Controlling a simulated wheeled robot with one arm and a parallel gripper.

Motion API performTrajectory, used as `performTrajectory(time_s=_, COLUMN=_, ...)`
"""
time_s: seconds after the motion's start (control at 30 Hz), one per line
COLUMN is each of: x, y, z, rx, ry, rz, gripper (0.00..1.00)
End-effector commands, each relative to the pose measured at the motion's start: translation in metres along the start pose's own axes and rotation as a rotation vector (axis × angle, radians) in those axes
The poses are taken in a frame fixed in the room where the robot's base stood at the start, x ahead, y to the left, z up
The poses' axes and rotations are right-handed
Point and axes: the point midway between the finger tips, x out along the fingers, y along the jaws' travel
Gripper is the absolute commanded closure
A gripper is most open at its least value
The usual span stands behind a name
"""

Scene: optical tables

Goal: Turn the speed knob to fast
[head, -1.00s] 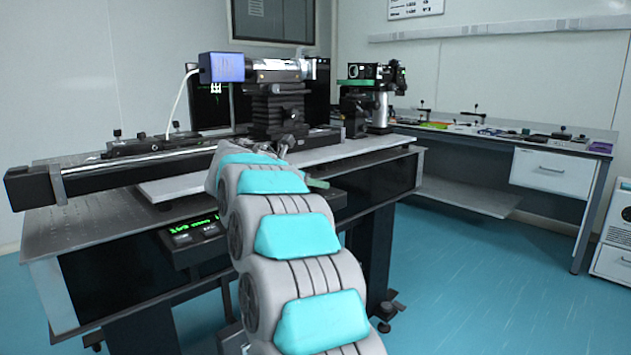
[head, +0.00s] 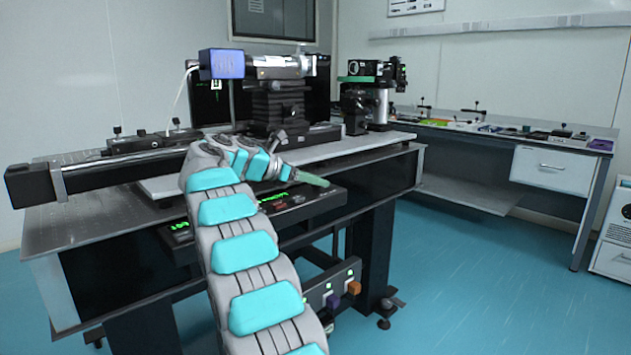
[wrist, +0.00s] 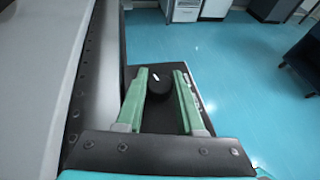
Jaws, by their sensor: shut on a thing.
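The speed knob (wrist: 160,89) is a round black knob with a short white mark, seen in the wrist view on a dark control box (wrist: 190,138). The mark lies near the knob's far side, slightly left of its middle. My gripper (wrist: 160,76) has two green fingers, one on each side of the knob, shut on it. In the head view my gripper (head: 313,180) is over the right end of the control box (head: 312,208), which has green lit text. The knob is hidden there, and the fast label cannot be read.
The optical table (head: 75,222) carries a long black rail (head: 110,170) and a blue-ended camera (head: 222,65) on a black stage. A lower panel with orange (head: 354,287) and purple knobs (head: 333,300) is under the table. The blue floor to the right is clear.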

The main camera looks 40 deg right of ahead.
Motion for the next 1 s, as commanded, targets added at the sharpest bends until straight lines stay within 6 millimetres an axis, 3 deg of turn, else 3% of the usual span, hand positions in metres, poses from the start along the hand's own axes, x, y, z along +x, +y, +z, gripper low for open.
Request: performTrajectory(time_s=1.0, x=-0.0010, y=0.0009, z=0.0024, rx=0.040, ry=-0.004, rz=-0.089, gripper=1.00)
